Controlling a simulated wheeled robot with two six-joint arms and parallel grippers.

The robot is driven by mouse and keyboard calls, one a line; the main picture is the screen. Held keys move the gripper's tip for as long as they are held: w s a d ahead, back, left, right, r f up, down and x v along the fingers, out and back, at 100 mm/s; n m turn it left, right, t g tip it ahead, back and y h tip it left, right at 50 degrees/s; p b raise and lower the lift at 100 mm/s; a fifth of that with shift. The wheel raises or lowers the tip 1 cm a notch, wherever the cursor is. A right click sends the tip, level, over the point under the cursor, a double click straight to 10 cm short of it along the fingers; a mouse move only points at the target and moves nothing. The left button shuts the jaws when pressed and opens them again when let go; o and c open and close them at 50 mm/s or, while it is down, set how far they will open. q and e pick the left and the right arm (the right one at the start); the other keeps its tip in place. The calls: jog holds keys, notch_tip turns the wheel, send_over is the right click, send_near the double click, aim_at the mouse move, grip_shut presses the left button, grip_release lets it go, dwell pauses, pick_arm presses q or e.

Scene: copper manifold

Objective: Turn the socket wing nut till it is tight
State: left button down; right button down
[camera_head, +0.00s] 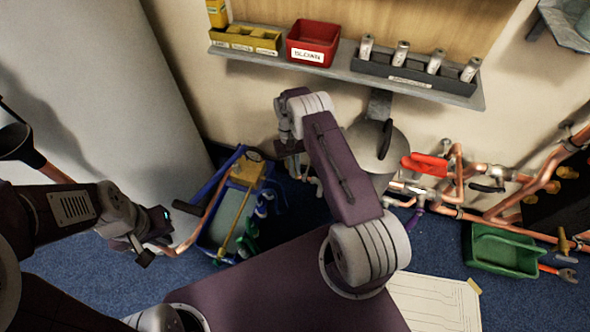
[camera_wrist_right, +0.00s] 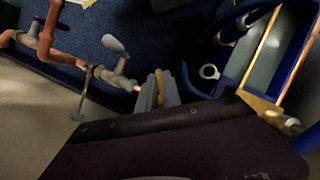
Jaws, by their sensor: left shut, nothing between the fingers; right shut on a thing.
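My right gripper (camera_wrist_right: 158,93) is shut at the end of a valve fitting in the right wrist view. A narrow brass-coloured piece (camera_wrist_right: 159,84) shows between its grey fingers; I take it for the socket wing nut, mostly hidden by them. The valve fitting (camera_wrist_right: 118,79), with a pale lever, sits on copper pipe (camera_wrist_right: 47,30) beside the fingertips. In the head view my right forearm and wrist hide most of this spot. My left gripper (camera_head: 146,252) is shut and empty at the left, well apart from the valve. How tight the nut is cannot be seen.
A blue tool tote (camera_head: 213,232) stands on the blue carpet between my arms. A shelf (camera_head: 330,66) with a red bin (camera_head: 313,40) hangs above. Copper pipes (camera_head: 545,180) and a green tray (camera_head: 500,250) are at the right. A white sheet (camera_head: 437,302) lies in front.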

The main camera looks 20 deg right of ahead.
jog(key=shift+a, duration=0.1)
dwell(0.4)
jog(key=c, duration=1.5)
grip_release()
jog(key=v, duration=0.7)
jog(key=shift+w+r, duration=0.15)
jog(key=shift+r, duration=0.05)
